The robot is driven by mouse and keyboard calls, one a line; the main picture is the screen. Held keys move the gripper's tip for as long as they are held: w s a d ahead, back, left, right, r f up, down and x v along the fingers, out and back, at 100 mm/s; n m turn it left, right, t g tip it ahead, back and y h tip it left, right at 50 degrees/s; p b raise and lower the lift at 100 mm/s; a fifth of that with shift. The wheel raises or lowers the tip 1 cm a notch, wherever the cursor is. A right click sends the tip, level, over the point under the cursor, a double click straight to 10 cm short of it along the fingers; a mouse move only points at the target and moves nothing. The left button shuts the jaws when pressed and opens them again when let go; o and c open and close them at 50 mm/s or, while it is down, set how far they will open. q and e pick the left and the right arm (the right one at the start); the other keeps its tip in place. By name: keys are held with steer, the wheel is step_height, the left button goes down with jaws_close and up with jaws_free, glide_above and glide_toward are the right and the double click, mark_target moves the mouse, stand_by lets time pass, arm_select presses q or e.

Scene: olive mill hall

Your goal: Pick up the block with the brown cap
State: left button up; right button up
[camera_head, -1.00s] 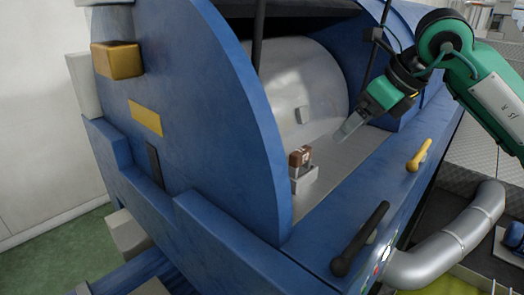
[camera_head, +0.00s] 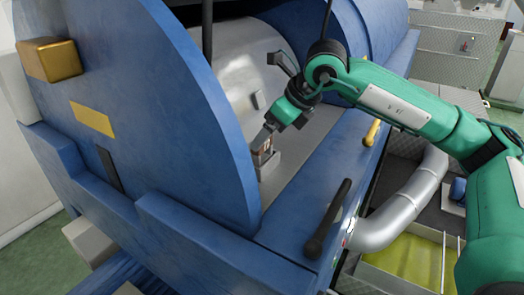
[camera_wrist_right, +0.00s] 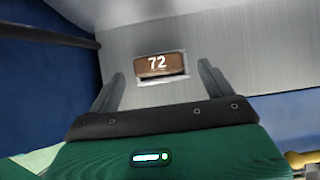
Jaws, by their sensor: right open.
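The block with the brown cap (camera_head: 268,157) stands on the grey metal surface inside the blue machine's opening. Its body is light grey. In the right wrist view the brown cap (camera_wrist_right: 160,67) shows from above with a white "72" on it. My right gripper (camera_head: 263,138) is at the block and partly hides its cap in the head view. In the wrist view the gripper (camera_wrist_right: 161,74) is open, with one finger on each side of the cap and clear gaps to both. My left gripper is not in view.
The big blue curved panel (camera_head: 150,110) rises left of the block. The blue front ledge (camera_head: 305,215) has a black handle (camera_head: 328,217) and a yellow handle (camera_head: 372,132). A silver pipe (camera_head: 405,205) bends past the ledge on the right. A pale drum (camera_head: 240,75) lies behind.

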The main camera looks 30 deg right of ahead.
mark_target(262, 154)
steer(key=p+x, duration=0.1)
steer(key=x, duration=0.2)
steer(key=shift+w+a+f, duration=0.2)
steer(key=shift+w+a, duration=0.1)
steer(key=shift+w, duration=0.05)
steer(key=c, duration=1)
steer(key=shift+c, duration=1)
steer(key=shift+r, duration=0.1)
